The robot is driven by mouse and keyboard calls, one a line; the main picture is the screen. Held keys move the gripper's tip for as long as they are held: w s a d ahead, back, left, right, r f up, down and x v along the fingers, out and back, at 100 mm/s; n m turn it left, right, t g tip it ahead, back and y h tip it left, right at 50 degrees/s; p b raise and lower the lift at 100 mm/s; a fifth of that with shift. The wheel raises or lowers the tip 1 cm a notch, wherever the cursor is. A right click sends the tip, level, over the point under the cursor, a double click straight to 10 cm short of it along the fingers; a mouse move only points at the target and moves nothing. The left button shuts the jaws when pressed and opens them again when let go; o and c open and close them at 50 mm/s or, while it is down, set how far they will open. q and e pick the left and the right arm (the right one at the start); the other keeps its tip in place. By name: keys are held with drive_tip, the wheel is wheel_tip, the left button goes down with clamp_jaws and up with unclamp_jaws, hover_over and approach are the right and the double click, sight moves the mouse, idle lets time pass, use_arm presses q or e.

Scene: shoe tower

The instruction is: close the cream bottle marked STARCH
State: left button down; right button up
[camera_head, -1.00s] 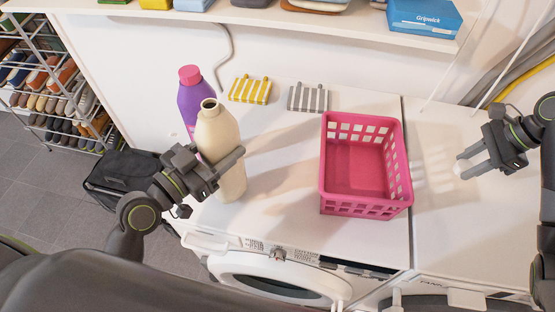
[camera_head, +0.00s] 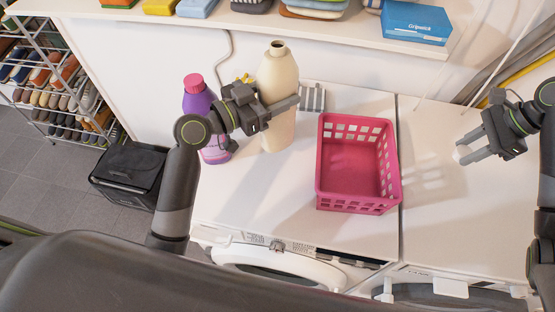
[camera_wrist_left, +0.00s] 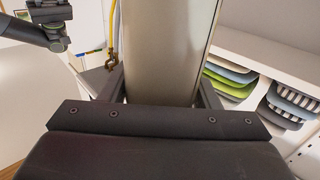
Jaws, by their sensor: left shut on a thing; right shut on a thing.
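The cream bottle (camera_head: 279,76) stands upright with its dark mouth open and no cap on it. My left gripper (camera_head: 272,108) is shut around its middle. The bottle appears lifted off the white top, though its base clearance is hard to judge. In the left wrist view the bottle (camera_wrist_left: 170,50) fills the space between the fingers. No STARCH marking is readable. My right gripper (camera_head: 460,152) is at the right, well apart from the bottle, shut on a small whitish thing, probably a cap, mostly hidden by the fingers.
A purple bottle (camera_head: 195,100) with a pink cap stands just left of the cream bottle, partly behind my left gripper. A pink basket (camera_head: 358,198) stands between my two grippers. A striped grey item (camera_head: 312,97) lies behind. A shelf (camera_head: 330,38) overhangs the back.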

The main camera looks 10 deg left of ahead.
sight(278, 124)
use_arm(q)
drive_tip(key=shift+r, duration=0.1)
wheel_tip(278, 124, down, 6)
use_arm(e)
drive_tip(key=shift+r, duration=0.3)
idle(0.3)
use_arm(q)
wheel_tip(278, 124, down, 3)
drive_tip(key=shift+p, duration=0.4)
use_arm(e)
drive_tip(key=shift+r, duration=0.15)
use_arm(q)
drive_tip(key=shift+f, duration=0.55)
